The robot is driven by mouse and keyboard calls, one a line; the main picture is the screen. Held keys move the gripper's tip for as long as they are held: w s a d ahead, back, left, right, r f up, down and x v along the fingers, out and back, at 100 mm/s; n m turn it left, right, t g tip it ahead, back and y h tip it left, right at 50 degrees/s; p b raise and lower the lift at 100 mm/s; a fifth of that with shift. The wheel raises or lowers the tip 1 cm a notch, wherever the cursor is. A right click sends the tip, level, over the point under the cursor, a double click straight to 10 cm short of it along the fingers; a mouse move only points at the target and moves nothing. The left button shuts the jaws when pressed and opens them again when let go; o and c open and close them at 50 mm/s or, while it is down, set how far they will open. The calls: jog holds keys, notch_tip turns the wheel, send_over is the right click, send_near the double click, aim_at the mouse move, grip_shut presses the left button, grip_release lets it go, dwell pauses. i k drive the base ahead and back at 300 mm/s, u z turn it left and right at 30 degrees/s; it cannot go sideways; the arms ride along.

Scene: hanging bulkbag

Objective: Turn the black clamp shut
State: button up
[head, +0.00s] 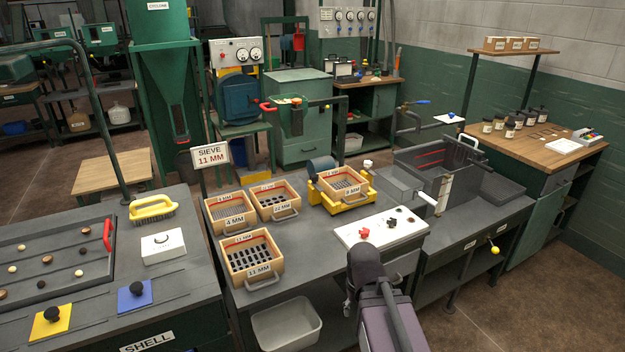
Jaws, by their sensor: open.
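I cannot single out a black clamp with certainty. A white panel (381,228) on the middle bench carries a red knob (364,234) and small black parts (392,223), too small to read as a clamp. A yellow frame (343,202) with a white knob (367,163) holds the 8 MM sieve box (342,184). Black knobs stand on a yellow plate (56,314) and a blue plate (138,289) on the left bench. My arm rises at the bottom centre, in front of the middle bench. I cannot make out my gripper's fingers.
Sieve boxes (252,259) stand on the middle bench beside a sign (211,155). A grey trough machine (428,171) stands to the right. A white bin (286,326) sits low in front. A yellow brush (153,208) lies on the left bench. Bare floor shows at lower right.

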aim_at(314, 177)
jog(key=k, duration=1.2)
jog(key=u, duration=0.2)
jog(key=i, duration=2.25)
jog(key=z, duration=0.2)
